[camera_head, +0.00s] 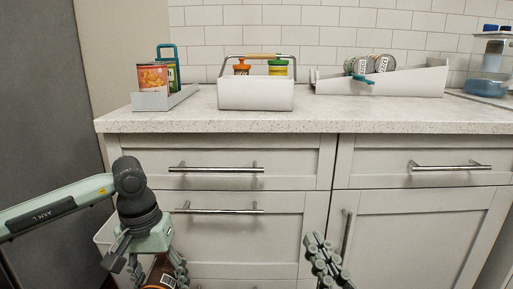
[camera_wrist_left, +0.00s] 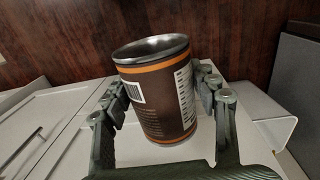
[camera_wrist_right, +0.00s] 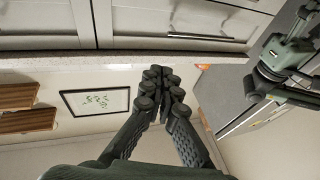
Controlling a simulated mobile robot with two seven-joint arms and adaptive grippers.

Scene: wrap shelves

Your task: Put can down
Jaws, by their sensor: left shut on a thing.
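A brown can with orange bands and a bare metal rim (camera_wrist_left: 157,100) is between the fingers of my left gripper (camera_wrist_left: 165,98). The can is slightly tilted in the left wrist view. In the head view my left gripper (camera_head: 158,262) is low in front of the drawers, and only a small part of the can (camera_head: 160,277) shows at the bottom edge. My right gripper (camera_wrist_right: 163,80) is shut and empty. It also shows at the bottom of the head view (camera_head: 324,262), away from the can.
The speckled countertop (camera_head: 300,118) carries a tray with cans (camera_head: 165,100), a white caddy (camera_head: 256,95) and a sloped white rack with cans (camera_head: 400,82). A white bin (camera_head: 104,236) is partly hidden behind my left gripper. Drawer handles (camera_head: 216,169) stick out.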

